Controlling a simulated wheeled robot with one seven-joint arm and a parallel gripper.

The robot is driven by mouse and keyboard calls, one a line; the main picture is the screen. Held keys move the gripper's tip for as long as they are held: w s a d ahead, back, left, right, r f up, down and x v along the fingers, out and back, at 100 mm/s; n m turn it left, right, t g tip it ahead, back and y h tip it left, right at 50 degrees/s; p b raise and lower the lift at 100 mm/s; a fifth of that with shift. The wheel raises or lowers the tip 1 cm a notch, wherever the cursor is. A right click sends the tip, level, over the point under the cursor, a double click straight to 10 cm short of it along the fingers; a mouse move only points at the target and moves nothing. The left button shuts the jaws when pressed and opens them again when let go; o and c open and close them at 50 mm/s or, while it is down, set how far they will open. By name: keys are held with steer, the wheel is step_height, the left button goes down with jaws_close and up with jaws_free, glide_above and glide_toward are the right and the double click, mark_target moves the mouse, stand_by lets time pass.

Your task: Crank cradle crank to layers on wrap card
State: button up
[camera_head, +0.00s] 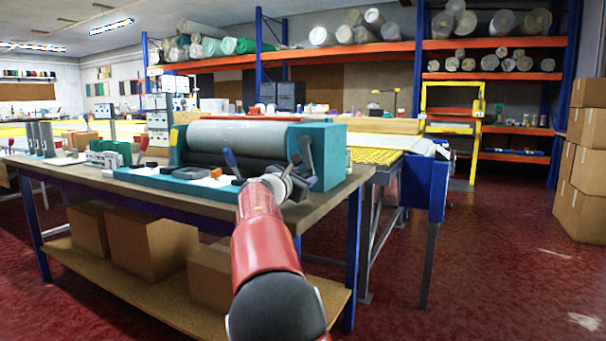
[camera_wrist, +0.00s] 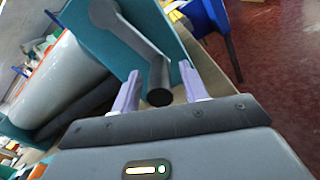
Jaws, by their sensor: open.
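The cradle is a teal machine (camera_head: 322,135) on the workbench, with a grey wrapped roll (camera_head: 235,133) lying across it. The roll (camera_wrist: 60,85) also shows at left in the wrist view. A dark grey crank (camera_wrist: 120,35) is mounted on the teal end box (camera_wrist: 85,45), its handle ending in a black round tip between my fingers. The crank also shows in the head view (camera_head: 306,155). My gripper (camera_wrist: 158,82) is open, with one pale finger on each side of the handle. Contact cannot be told. No wrap card can be made out.
The workbench (camera_head: 205,190) carries small tools and a teal tray (camera_head: 180,178) in front of the cradle. Cardboard boxes (camera_head: 150,240) sit on its lower shelf. Red floor (camera_head: 480,270) is clear further right.

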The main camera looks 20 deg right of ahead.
steer(key=shift+w+d, duration=0.25)
steer(key=shift+d, duration=0.1)
jaws_close()
steer(key=shift+a, duration=0.1)
